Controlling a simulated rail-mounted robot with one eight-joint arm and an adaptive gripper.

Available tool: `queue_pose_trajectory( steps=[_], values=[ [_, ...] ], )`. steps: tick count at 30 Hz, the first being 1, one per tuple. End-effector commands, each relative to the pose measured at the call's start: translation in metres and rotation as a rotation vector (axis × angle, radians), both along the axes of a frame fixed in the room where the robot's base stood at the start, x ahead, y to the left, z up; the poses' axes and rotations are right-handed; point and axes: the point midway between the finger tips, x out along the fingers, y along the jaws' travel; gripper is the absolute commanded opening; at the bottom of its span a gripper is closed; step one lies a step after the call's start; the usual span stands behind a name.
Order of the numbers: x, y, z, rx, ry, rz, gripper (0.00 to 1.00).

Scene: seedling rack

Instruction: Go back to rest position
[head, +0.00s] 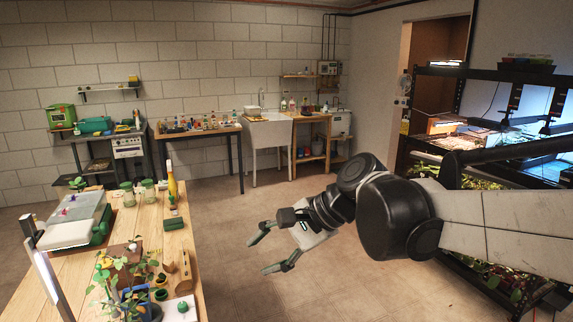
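My arm reaches in from the right side of the head view. My gripper (268,250) is at its left end, over the open floor between the wooden table and the shelf rack. Its two fingers are spread wide apart and point left. Nothing shows between the fingers. The gripper is apart from the table, to the right of its edge.
The wooden table (147,225) at the left bears jars, a yellow bottle (172,187), a lidded tray (78,222) and a potted plant (120,280). The seedling rack (485,75) stands at the right, partly behind my arm. A sink (270,135) is at the back. The middle floor (225,205) is clear.

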Motion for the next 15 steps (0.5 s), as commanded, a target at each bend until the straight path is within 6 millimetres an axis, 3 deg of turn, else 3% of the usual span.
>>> queue_pose_trajectory(
  steps=[15],
  values=[
    [-0.082,-0.163,-0.051,-0.628,-0.482,0.191,0.38]
  ],
)
